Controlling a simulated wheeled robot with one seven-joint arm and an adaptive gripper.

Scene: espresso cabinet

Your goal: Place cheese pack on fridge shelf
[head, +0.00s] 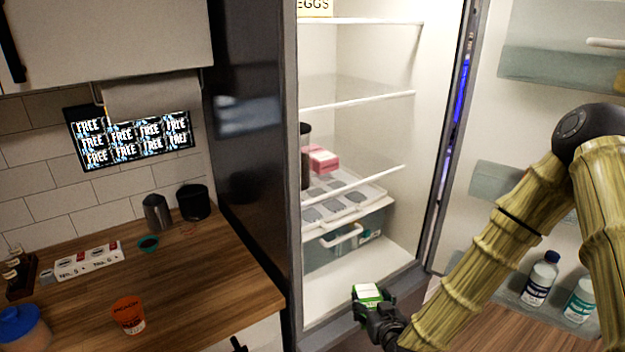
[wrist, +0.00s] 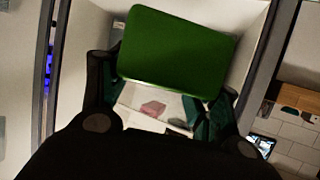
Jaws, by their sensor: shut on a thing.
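The cheese pack (head: 367,292) is a small box with green sides and a pale top in the head view. My gripper (head: 372,308) is shut on it, low in front of the open fridge. In the wrist view the pack (wrist: 178,52) shows as a green face between the two fingers of my gripper (wrist: 160,95). The fridge has several shelves; a glass shelf (head: 355,185) above the drawer carries a pink and white pack (head: 322,159) and a dark cylinder (head: 305,155). The shelf above it (head: 360,101) looks bare where visible.
The open fridge door (head: 520,120) with bins and bottles (head: 540,280) stands at right, behind my arm. A drawer (head: 345,245) sits under the glass shelf. An egg box (head: 314,7) is on the top shelf. A wooden counter (head: 200,285) lies left.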

